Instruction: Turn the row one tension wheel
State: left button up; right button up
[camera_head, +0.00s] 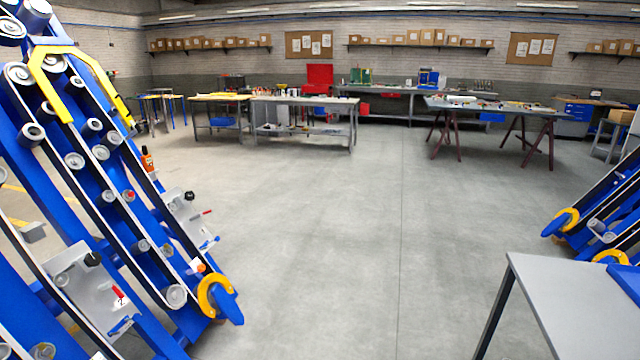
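A blue harvester row unit (62,185) with belts and grey rollers rises along the left side. A light plate (85,285) on it carries a black knob (92,259) and a red-tipped lever (118,292). A similar plate farther back has another black knob (189,196) and a red-tipped lever (203,212). I cannot tell which part is the row one tension wheel. More blue row units (605,215) with yellow-rimmed ends stand at the right edge, partly cut off. Neither of my grippers is in view.
A grey table (570,310) stands at the lower right. Open concrete floor (350,230) lies in the middle. Workbenches (303,101) and a trestle table (490,106) stand farther back. An orange bottle (147,160) shows behind the left unit.

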aim_at(189, 195)
jog(key=z, duration=0.35)
jog(key=i, duration=4.4)
jog(key=u, duration=1.6)
jog(key=i, duration=1.35)
jog(key=u, duration=0.75)
